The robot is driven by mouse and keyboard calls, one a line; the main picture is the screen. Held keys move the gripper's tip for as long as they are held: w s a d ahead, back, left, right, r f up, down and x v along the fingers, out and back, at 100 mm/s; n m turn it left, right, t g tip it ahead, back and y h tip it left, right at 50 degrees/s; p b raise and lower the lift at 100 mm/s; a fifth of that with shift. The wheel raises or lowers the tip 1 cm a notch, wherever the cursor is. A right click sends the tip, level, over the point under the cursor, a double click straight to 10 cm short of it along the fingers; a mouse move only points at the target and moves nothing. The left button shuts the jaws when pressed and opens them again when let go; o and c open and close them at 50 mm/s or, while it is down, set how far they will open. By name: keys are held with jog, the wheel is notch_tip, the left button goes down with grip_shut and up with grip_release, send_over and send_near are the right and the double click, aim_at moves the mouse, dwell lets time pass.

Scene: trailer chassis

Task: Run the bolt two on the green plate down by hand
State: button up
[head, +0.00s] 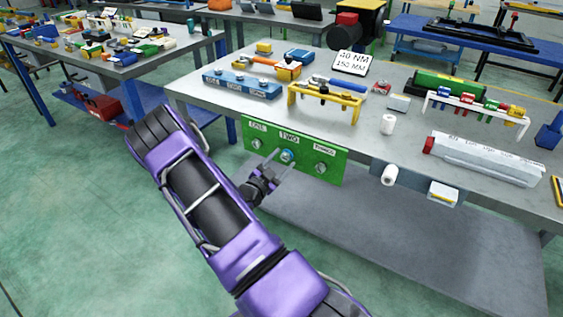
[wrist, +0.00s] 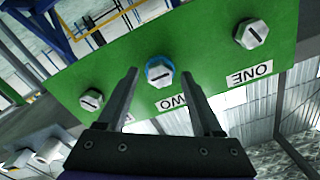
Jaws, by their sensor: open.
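The green plate (head: 306,168) hangs upright at the front edge of the workbench and carries three labelled bolts in a row. Bolt two (head: 287,156) is the middle one; in the wrist view its hex head (wrist: 159,71) has a slot mark and a blue ring around it. Bolt one (wrist: 250,33) is at the right in the wrist view, and the third bolt (wrist: 92,99) is at the left. My gripper (wrist: 159,75) is open and empty, its fingertips on either side of bolt two's head in the picture. I cannot tell whether they touch it.
On the bench above the plate stand a yellow rack (head: 325,100), a blue labelled block (head: 241,85) and a white sign (head: 351,62). Floor in front is clear.

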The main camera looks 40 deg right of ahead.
grip_shut()
dwell(0.5)
